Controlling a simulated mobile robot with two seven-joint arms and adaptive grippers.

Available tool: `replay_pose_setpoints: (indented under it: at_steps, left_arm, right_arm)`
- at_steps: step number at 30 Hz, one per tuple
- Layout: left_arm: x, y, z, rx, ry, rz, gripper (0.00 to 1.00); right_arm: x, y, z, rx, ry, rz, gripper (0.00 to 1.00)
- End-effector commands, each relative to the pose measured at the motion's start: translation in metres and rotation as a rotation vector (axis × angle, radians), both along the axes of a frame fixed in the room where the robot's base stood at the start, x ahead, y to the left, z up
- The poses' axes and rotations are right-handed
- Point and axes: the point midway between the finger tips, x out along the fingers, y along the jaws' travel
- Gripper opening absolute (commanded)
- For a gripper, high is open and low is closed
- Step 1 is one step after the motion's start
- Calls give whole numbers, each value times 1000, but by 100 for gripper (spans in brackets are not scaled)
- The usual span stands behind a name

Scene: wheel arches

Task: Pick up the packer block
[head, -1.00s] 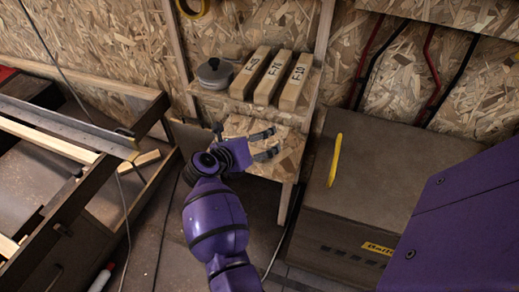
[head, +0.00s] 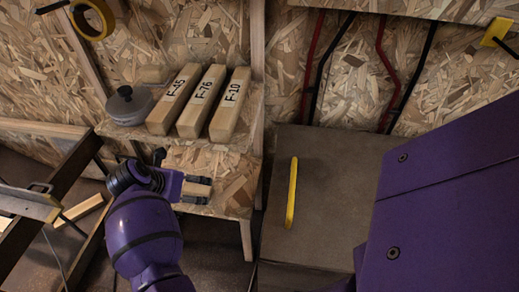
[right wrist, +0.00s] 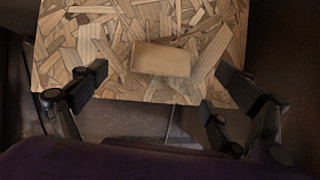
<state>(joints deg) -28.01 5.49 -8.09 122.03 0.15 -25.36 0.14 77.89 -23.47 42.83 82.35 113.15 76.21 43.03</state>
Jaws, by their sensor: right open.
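A small pale wooden block, which looks like the packer block (right wrist: 161,59), lies on the lower chipboard shelf in the right wrist view. In the head view a light piece between my fingers appears to be the same block (head: 195,189), mostly hidden. My right gripper (head: 199,190) is open over the lower shelf. In the right wrist view its fingers (right wrist: 164,76) stand on either side of the block, with a gap to each side. My left gripper is not in view.
On the upper shelf (head: 243,137) stand three long wooden blocks marked F-45 (head: 172,100), F-76 (head: 202,102) and F-10 (head: 230,105), beside a grey lidded pot (head: 129,107). A brown chest (head: 335,190) with a yellow handle (head: 292,192) stands to the right.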

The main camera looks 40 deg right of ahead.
Motion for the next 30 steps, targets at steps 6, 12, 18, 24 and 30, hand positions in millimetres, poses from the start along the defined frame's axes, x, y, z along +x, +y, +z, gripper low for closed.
replay_pose_setpoints:
  at_steps: [6, 12, 18, 24, 30]
  left_arm:
    - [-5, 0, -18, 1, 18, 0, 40]
    - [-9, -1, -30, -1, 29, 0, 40]
    - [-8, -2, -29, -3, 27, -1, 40]
    - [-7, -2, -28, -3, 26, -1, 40]
    - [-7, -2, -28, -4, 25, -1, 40]
  right_arm:
    - [6, -10, -21, 1, -3, 1, 90]
    - [11, -24, -44, -2, -2, 2, 90]
    - [12, -25, -44, -1, -4, 2, 90]
    - [11, -25, -44, -1, -4, 2, 68]
    - [11, -25, -44, -1, -4, 2, 42]
